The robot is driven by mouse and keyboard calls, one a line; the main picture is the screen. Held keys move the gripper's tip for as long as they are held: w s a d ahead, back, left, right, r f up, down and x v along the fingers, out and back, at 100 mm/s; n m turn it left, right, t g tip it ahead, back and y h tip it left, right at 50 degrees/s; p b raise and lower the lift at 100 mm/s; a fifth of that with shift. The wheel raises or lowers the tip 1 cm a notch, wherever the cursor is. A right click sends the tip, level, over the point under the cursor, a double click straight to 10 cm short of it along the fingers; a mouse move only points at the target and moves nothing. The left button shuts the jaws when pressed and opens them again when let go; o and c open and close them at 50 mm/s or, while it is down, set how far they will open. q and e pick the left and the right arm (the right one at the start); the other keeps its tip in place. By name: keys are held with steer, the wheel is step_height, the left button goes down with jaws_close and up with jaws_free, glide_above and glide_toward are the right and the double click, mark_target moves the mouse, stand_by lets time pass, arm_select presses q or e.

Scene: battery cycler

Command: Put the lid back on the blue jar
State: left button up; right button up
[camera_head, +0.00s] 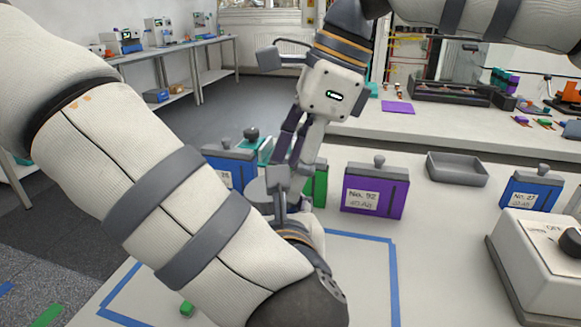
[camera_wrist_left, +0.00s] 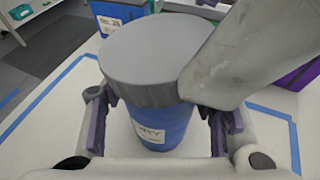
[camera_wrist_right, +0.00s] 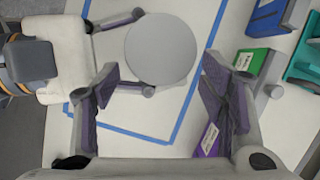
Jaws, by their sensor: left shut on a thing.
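The blue jar (camera_wrist_left: 160,128) with a white label stands between the fingers of my left gripper (camera_wrist_left: 163,118), which is shut on it. The round grey lid (camera_wrist_left: 155,50) is over the jar's mouth in the left wrist view; I cannot tell whether it is fully seated. The lid also shows from above in the right wrist view (camera_wrist_right: 162,48) and partly in the head view (camera_head: 257,190). My right gripper (camera_wrist_right: 158,72) is open above the lid, its fingers spread to either side and apart from it. My left forearm hides most of the jar in the head view.
A purple container (camera_head: 375,195), a green one (camera_head: 318,185) and blue ones (camera_head: 228,168) stand behind the work area. A grey tray (camera_head: 457,170) and a white device (camera_head: 535,265) are to the right. Blue tape (camera_head: 392,275) marks a rectangle on the table.

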steer(key=c, duration=1)
arm_select(q)
steer(key=shift+d, duration=0.1)
steer(key=shift+d, duration=0.1)
arm_select(e)
steer(key=shift+w+f, duration=0.1)
steer(key=shift+f, duration=0.1)
steer(key=v, duration=0.3)
steer(key=shift+r, duration=0.15)
steer(key=shift+d+r, duration=0.2)
steer(key=shift+r, duration=0.25)
arm_select(q)
steer(key=o, duration=1.8)
steer(key=shift+a, duration=0.2)
steer(key=shift+c, duration=0.2)
